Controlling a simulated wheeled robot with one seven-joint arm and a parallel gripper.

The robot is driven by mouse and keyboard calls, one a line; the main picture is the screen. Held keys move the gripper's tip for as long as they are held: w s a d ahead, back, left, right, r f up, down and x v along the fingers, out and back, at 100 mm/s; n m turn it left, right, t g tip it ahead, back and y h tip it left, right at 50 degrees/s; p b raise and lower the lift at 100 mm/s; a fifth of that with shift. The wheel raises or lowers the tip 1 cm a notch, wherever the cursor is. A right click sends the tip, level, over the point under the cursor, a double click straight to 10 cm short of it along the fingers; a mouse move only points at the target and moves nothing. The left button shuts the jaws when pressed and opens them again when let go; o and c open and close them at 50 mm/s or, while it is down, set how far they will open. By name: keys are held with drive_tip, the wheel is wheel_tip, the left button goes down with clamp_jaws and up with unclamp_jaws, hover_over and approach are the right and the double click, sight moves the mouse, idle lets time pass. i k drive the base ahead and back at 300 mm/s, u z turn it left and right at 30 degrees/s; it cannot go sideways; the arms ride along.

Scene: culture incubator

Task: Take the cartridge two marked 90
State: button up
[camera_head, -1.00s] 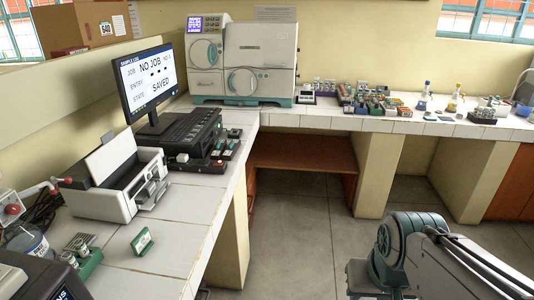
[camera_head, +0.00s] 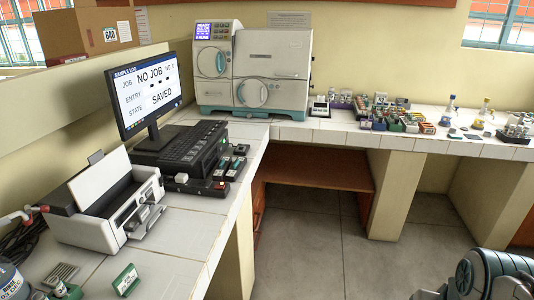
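No cartridge with a readable 90 shows in the head view. Several small coloured items (camera_head: 397,117) stand grouped on the back counter, right of the white and teal machine (camera_head: 290,50); their markings are too small to read. A few small dark and green items (camera_head: 233,165) lie beside the black keyboard unit on the left counter, also unreadable. A green and white card stand (camera_head: 126,280) stands near the front of the left counter. My gripper is out of view; only part of my arm shows at the bottom right.
A monitor (camera_head: 148,88) reading "NO JOB" and "SAVED" and a white printer (camera_head: 105,200) stand on the left tiled counter (camera_head: 190,225). Blue- and yellow-topped bottles (camera_head: 484,112) stand at the back right. The grey floor (camera_head: 320,245) between the counters is clear.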

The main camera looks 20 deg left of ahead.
sight(221, 169)
drive_tip(key=z, duration=0.05)
drive_tip(key=i, duration=1.6)
drive_tip(key=u, duration=0.55)
drive_tip(key=i, duration=1.2)
drive_tip(key=u, duration=1.65)
drive_tip(key=i, duration=0.75)
drive_tip(key=u, duration=0.65)
